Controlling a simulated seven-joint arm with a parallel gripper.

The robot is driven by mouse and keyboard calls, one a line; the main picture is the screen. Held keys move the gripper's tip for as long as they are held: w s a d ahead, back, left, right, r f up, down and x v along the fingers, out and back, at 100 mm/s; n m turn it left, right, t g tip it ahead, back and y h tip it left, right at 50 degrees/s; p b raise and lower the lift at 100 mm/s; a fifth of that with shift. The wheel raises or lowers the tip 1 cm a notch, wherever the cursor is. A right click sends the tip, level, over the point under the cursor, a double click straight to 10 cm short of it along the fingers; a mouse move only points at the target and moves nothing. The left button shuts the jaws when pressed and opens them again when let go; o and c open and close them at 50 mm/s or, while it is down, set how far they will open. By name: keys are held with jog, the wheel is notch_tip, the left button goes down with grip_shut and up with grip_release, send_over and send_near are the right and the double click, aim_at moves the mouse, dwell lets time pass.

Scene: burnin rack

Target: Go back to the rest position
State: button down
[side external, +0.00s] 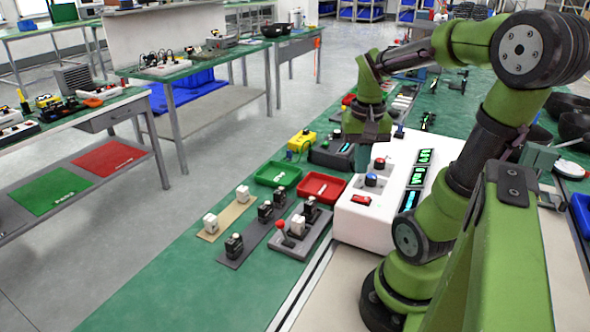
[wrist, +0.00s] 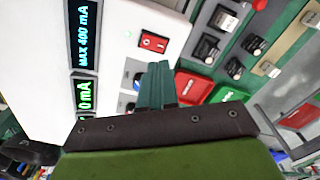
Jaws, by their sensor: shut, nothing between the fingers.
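My gripper (side external: 366,142) hangs at the far end of the white instrument box (side external: 352,222), fingers pointing down. In the wrist view its two dark green fingers (wrist: 155,84) are together with nothing between them. They overlap the box's control panel in that view, and I cannot tell their exact height above it. The box carries a red button (side external: 379,163), a blue button (side external: 371,180) and a red rocker switch (side external: 361,199). The switch also shows in the wrist view (wrist: 154,43), beside lit displays reading "MAX 400 mA" (wrist: 83,35) and "0 mA" (wrist: 85,98).
A green tray (side external: 262,181) and a red tray (side external: 327,198) lie left of the box. Nearer are a grey base with a red-knobbed lever (side external: 280,226) and strips holding small modules (side external: 234,245). The green bench (side external: 170,296) is bare at the front left.

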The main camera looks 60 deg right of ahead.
jog(key=shift+r, duration=0.25)
